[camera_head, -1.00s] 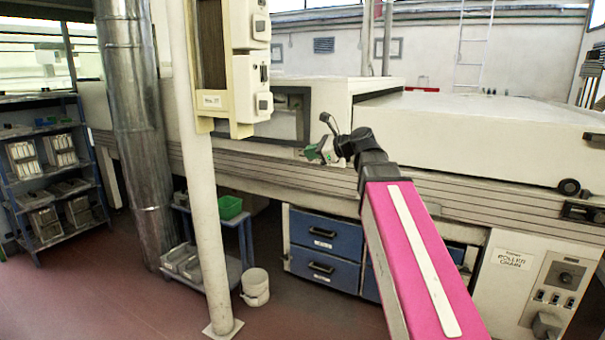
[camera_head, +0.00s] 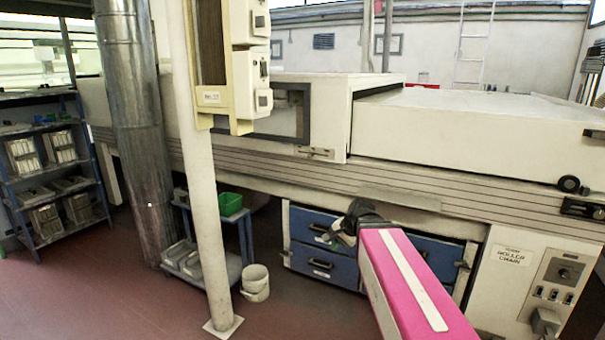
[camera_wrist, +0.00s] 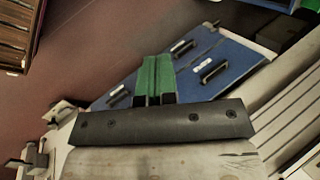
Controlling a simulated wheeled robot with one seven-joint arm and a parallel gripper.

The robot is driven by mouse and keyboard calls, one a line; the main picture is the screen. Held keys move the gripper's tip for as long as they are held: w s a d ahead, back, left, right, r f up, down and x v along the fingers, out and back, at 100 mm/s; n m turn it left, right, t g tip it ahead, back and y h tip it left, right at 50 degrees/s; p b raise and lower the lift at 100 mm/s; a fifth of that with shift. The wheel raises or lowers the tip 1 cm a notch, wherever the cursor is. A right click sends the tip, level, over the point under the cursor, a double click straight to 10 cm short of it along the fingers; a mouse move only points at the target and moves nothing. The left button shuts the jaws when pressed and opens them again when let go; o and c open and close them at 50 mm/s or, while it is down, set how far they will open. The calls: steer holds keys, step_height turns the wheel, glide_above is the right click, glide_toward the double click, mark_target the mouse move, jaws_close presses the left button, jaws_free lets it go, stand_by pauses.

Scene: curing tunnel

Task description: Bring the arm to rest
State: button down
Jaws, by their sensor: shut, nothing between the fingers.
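My pink arm (camera_head: 408,280) reaches up from the bottom of the head view. Its dark wrist ends in my gripper (camera_head: 342,237), which is small and partly hidden there, in front of the blue drawers. In the wrist view my gripper (camera_wrist: 157,75) shows two green fingers side by side, shut with nothing between them. The fingers point toward the blue drawer fronts (camera_wrist: 208,66) and appear apart from them.
The long cream curing tunnel (camera_head: 450,130) runs across behind the arm. The blue drawer unit (camera_head: 312,247) stands under it. A pale post (camera_head: 205,200), a white bucket (camera_head: 256,284) and a blue shelf rack (camera_head: 50,180) stand to the left. Red floor is clear at front left.

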steer(key=s+d+f+n+g+h, duration=0.1)
steer(key=s+d+f+n+h, duration=0.1)
steer(key=f, duration=0.5)
steer(key=s+d+f+n+g+h, duration=0.2)
steer(key=s+d+f+n, duration=0.3)
steer(key=s+f+n, duration=0.1)
steer(key=shift+s+d+f+h, duration=0.15)
steer(key=shift+s+f+h, duration=0.15)
steer(key=shift+s+f, duration=0.45)
steer(key=shift+w+f, duration=0.1)
